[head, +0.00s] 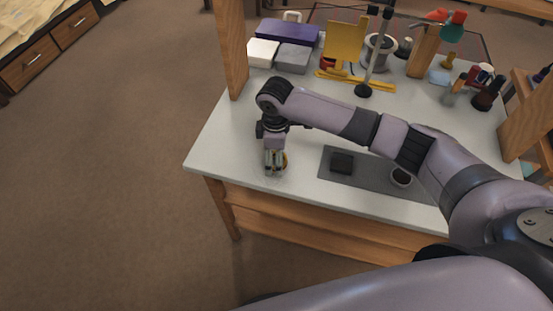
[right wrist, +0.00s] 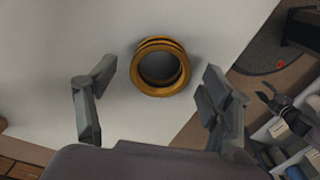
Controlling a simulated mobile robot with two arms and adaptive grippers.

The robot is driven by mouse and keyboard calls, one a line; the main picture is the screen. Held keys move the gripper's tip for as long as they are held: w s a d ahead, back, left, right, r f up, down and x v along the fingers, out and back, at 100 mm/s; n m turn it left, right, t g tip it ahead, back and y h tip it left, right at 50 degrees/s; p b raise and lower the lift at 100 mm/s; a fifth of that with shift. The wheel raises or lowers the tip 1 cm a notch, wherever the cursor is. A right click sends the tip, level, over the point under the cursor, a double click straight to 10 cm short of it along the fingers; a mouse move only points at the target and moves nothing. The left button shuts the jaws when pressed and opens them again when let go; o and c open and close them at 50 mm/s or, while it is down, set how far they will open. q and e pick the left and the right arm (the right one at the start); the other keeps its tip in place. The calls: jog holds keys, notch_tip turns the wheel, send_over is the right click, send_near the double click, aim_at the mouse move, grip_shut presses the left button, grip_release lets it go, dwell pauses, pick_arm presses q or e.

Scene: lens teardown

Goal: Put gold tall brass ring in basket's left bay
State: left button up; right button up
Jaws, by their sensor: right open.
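The gold brass ring (right wrist: 181,82) stands out in the right wrist view as a gold band with dark stripes and an open centre, on the pale worktop. In the head view a bit of the ring (head: 285,161) shows beside the fingers, near the table's left front edge. My right gripper (head: 274,165) points down over it. In the right wrist view the right gripper (right wrist: 158,72) is open, its fingers apart on either side of the ring and not visibly touching it. I cannot make out the basket or its left bay. My left gripper is not in view.
A grey mat (head: 368,186) bears a dark square block (head: 342,161) and a dark round cup (head: 401,177). At the back are a purple box (head: 287,32), a yellow stand (head: 345,42) and a thin upright post (head: 376,55). Bare worktop lies around the gripper.

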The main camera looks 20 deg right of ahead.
jog(key=shift+f, duration=0.2)
jog(key=shift+c, duration=0.5)
jog(key=c, duration=1.3)
